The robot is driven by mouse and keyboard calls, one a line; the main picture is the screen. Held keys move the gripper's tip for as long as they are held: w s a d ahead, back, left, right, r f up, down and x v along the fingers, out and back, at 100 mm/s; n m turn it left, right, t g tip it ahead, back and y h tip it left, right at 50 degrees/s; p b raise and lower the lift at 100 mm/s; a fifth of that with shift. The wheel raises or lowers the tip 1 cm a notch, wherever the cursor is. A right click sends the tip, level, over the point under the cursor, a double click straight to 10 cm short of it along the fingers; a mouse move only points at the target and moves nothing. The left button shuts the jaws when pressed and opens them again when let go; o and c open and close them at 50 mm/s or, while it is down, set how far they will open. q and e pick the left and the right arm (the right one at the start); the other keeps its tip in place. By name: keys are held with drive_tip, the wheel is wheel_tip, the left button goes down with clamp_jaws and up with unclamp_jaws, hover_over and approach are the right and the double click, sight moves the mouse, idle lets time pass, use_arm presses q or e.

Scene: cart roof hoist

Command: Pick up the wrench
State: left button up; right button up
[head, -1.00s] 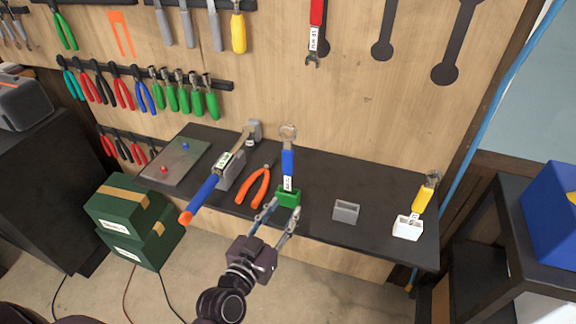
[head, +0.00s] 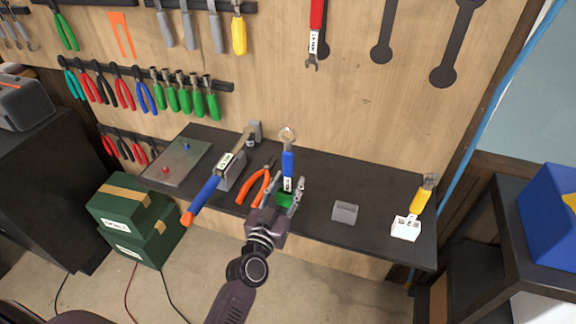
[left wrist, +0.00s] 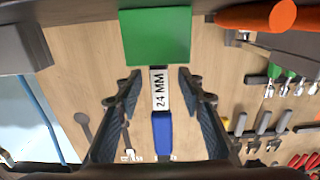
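A wrench with a blue handle (head: 288,163) and a ring-shaped head stands upright in a green holder (head: 285,200) on the dark bench. In the left wrist view, its white label (left wrist: 159,92) reads 24 MM, and the green holder (left wrist: 155,35) fills the top centre. My left gripper (head: 288,189) is open, with one finger on each side of the wrench near the label. In the left wrist view, gaps show between the fingers and the wrench. A yellow wrench (head: 423,196) stands in a white holder (head: 406,229), and a red wrench (head: 315,30) hangs on the wall.
A grey holder (head: 345,212) stands empty to the right. Orange-handled pliers (head: 258,187) lie close to the left of my gripper, beside a tool with a blue and orange handle (head: 204,195). Green boxes (head: 140,222) stand on the floor at left.

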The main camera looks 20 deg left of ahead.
sight(286, 159)
use_arm(q)
clamp_jaws()
drive_tip(key=shift+r, duration=0.15)
idle(0.4)
wheel_tip(286, 159, up, 10)
drive_tip(key=p, duration=1)
drive_tip(key=shift+p, duration=0.3)
